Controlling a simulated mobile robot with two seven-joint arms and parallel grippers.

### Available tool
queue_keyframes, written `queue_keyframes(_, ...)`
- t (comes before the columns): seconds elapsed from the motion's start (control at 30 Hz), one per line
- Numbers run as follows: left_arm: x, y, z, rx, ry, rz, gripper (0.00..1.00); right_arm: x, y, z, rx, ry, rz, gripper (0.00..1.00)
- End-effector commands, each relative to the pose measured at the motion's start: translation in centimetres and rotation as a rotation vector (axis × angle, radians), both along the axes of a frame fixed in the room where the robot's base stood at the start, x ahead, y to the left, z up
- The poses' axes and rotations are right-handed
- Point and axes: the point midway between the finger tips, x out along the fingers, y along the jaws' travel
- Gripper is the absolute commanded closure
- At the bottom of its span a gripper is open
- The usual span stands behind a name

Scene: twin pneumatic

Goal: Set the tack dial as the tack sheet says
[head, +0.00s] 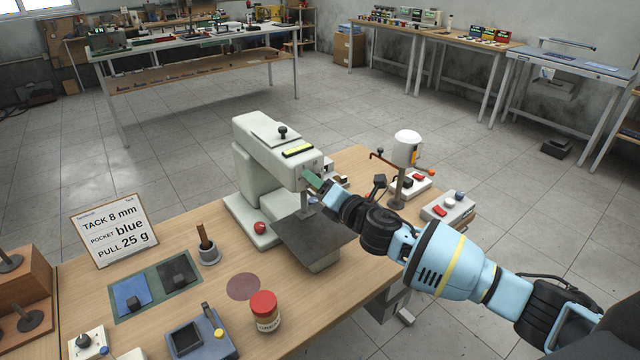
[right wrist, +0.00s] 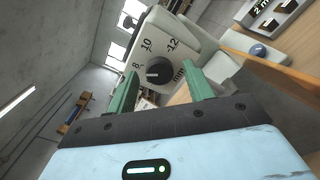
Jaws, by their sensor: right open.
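The tack sheet (head: 115,230) stands at the left of the bench and reads "TACK 8 mm, POCKET blue, PULL 25 g". The tack dial (right wrist: 159,72) is a black round knob on the end face of the pale machine (head: 270,150), with 8, 10, 12 and mm printed around it. A short white mark on the knob points to the left, toward the 8 side; its exact setting is hard to tell. My right gripper (head: 313,183) is open at the machine's end face. Its green fingers (right wrist: 124,95) stand on either side of the knob, apparently apart from it. My left gripper is not in view.
A dark plate (head: 310,240) lies below the machine head. A red-lidded jar (head: 264,312), a cup with a brown stick (head: 208,250) and blue and dark pads (head: 130,297) are at the front. A white-topped device (head: 407,150) stands behind my right arm.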

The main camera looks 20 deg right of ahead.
Motion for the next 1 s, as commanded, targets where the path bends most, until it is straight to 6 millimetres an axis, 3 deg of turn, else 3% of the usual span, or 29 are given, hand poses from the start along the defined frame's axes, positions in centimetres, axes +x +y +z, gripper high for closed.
queue_keyframes(0.27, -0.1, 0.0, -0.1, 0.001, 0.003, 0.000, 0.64, -0.6, -0.2, -0.2, 0.000, 0.002, 0.001, 0.48)
queue_keyframes(0.7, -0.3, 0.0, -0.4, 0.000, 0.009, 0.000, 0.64, -6.0, -2.2, -0.2, 0.000, 0.003, 0.002, 0.48)
queue_keyframes(1.0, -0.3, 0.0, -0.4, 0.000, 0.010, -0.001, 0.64, -7.4, -2.7, 0.0, 0.001, 0.000, 0.000, 0.48)
